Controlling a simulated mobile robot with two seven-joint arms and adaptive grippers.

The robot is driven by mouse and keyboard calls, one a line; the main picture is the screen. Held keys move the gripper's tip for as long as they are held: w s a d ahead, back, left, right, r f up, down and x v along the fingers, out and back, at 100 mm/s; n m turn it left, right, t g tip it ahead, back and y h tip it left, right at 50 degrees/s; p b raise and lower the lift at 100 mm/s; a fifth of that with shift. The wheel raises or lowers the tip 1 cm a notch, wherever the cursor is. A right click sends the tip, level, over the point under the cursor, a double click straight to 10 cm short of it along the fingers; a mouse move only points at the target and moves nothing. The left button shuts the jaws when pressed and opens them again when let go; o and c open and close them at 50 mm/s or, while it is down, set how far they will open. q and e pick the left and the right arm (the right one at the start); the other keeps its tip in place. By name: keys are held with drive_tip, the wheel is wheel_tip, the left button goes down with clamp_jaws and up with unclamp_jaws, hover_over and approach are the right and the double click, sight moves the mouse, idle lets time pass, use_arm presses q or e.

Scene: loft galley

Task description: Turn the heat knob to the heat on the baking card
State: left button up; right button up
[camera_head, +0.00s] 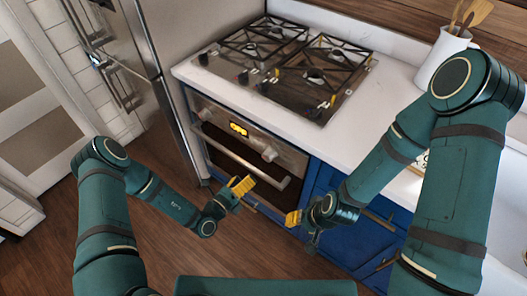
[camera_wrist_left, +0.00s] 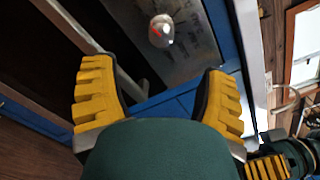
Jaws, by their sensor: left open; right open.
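The oven front has a lit yellow display (camera_head: 238,128) with a pale round knob (camera_head: 269,154) to its right; a smaller knob seems to sit left of the display. Which one is the heat knob I cannot tell. In the left wrist view a silver knob (camera_wrist_left: 160,32) with a red mark shows on the metal panel, beyond my fingers. My left gripper (camera_head: 242,185) is open and empty, in front of the oven near its handle, apart from the knob. My right gripper (camera_head: 293,218) is open and empty before the blue cabinet. A pale card-like thing (camera_head: 421,162) is mostly hidden by my right arm; its print is unreadable.
The oven handle (camera_head: 250,167) runs across the door below the panel. A gas hob (camera_head: 285,68) with front knobs sits in the white counter (camera_head: 215,85). A utensil crock (camera_head: 440,57) stands at the back right. The fridge (camera_head: 150,40) is left; wooden floor lies open in front.

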sight(266, 158)
use_arm(q)
drive_tip(key=b+x, duration=0.1)
drive_tip(key=x, duration=1.2)
drive_tip(key=shift+d, duration=0.2)
drive_tip(key=c, duration=1.2)
